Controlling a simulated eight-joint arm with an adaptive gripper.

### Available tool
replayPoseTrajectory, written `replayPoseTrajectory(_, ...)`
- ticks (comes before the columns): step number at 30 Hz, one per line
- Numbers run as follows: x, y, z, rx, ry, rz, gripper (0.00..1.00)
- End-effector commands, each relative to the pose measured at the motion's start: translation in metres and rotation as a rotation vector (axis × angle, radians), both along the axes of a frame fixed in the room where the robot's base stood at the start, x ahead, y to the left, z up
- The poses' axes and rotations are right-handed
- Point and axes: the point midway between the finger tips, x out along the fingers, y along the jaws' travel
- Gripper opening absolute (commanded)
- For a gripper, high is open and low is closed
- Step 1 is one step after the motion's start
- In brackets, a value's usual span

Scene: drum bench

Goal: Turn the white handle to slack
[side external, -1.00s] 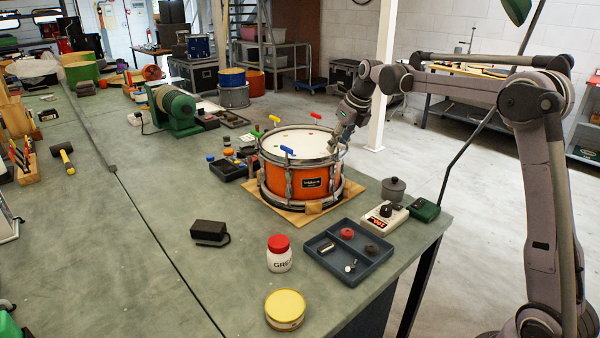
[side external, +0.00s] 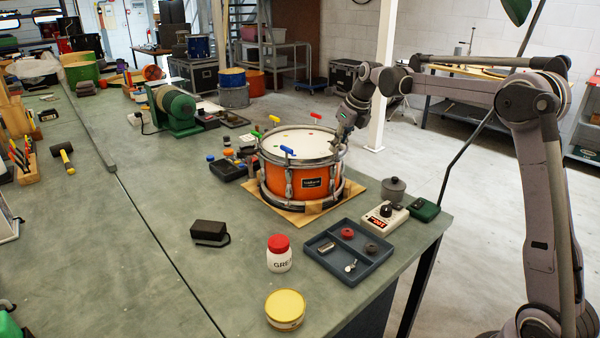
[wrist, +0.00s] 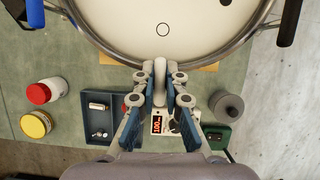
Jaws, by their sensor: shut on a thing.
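The orange snare drum (side external: 290,182) with a white head stands on a wooden board near the bench's right edge. In the wrist view its head (wrist: 195,38) fills the top, with the metal rim below. My gripper (side external: 338,146) is at the drum's right rim. In the wrist view my gripper (wrist: 160,88) is shut on the white handle (wrist: 160,72), which stands between the two blue-padded fingers. The handle's lower part is hidden by the fingers. In the side view the white handle is hidden or too small to tell.
Blue (side external: 287,150), red (side external: 315,116), yellow and green handles stand around the rim. A parts tray (side external: 347,262), a tension meter (side external: 384,217), a grey pot (side external: 393,190) and a red-lidded jar (side external: 279,254) stand near the drum.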

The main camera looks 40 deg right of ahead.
Motion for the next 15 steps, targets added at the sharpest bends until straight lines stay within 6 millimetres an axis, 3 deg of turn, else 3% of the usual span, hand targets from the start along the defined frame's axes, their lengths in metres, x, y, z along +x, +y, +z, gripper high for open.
replayPoseTrajectory(15,0.0002,-0.0009,0.0001,0.002,0.000,0.408,0.00)
